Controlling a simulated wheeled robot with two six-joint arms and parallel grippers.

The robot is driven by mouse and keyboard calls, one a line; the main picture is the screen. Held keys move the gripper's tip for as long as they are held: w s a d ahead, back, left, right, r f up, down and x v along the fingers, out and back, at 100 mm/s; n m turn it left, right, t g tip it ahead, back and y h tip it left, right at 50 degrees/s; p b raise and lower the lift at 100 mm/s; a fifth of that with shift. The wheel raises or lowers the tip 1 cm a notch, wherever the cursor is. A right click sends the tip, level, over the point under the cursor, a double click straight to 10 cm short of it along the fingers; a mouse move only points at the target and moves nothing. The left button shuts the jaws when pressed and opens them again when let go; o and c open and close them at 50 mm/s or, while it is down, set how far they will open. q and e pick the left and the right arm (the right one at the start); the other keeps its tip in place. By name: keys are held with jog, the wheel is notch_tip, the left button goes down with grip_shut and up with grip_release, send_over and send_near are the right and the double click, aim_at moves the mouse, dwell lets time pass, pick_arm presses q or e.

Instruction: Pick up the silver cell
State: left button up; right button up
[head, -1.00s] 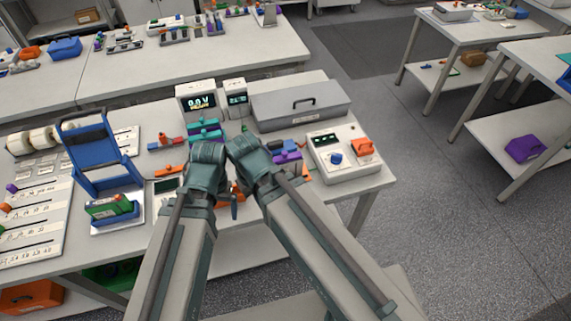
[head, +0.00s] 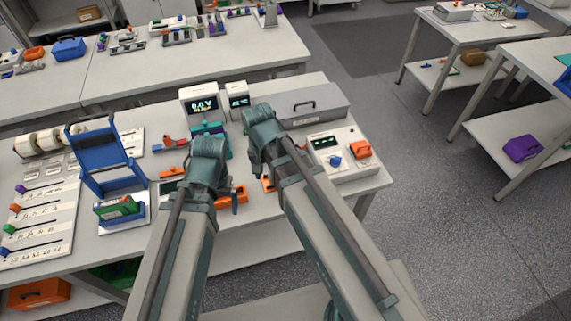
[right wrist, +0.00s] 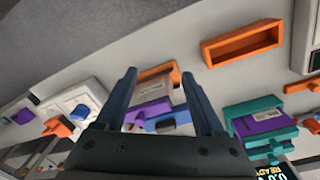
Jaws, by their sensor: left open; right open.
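My right gripper (right wrist: 158,73) is open in the right wrist view, with its two fingers apart and nothing held between them. Beyond and between the fingers is an orange holder (right wrist: 158,70) with a greyish block (right wrist: 158,88) in it, which may be the silver cell; it is too small to be sure. A purple part (right wrist: 148,113) and a blue part (right wrist: 168,120) lie in line with the fingers. In the head view the right gripper (head: 262,128) is above the bench and its arm hides that holder. My left gripper (head: 210,160) is to its left, open, its fingertips mostly hidden.
An empty orange tray (right wrist: 243,43) and a teal holder with a purple cell (right wrist: 262,123) are right of the fingers. A meter with a lit display (head: 204,104), a grey lidded box (head: 300,108) and a blue rack (head: 102,160) stand on the bench.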

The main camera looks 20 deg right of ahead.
jog(key=w+d+r+m+p, duration=0.1)
jog(key=w+d+m, duration=0.1)
jog(key=m, duration=0.1)
jog(key=w+d+r+m+p, duration=0.1)
jog(key=w+d+r+m, duration=0.1)
jog(key=w+m, duration=0.1)
jog(key=w+d+r+m+p, duration=0.2)
jog(key=w+m, duration=0.1)
jog(key=m, duration=0.2)
jog(key=shift+d+r+y, duration=0.1)
jog(key=shift+d+y, duration=0.15)
jog(key=shift+y, duration=0.15)
jog(key=shift+w+d+m, duration=0.2)
jog(key=shift+d+m, duration=0.05)
jog(key=shift+m, duration=0.35)
notch_tip(320, 180, down, 9)
jog(key=b, duration=0.8)
jog(key=shift+r+b, duration=0.15)
jog(key=shift+b, duration=0.25)
jog(key=f+b, duration=0.3)
jog(key=s+f+b, duration=0.1)
jog(key=f+b, duration=0.1)
jog(key=shift+f, duration=0.1)
grip_shut()
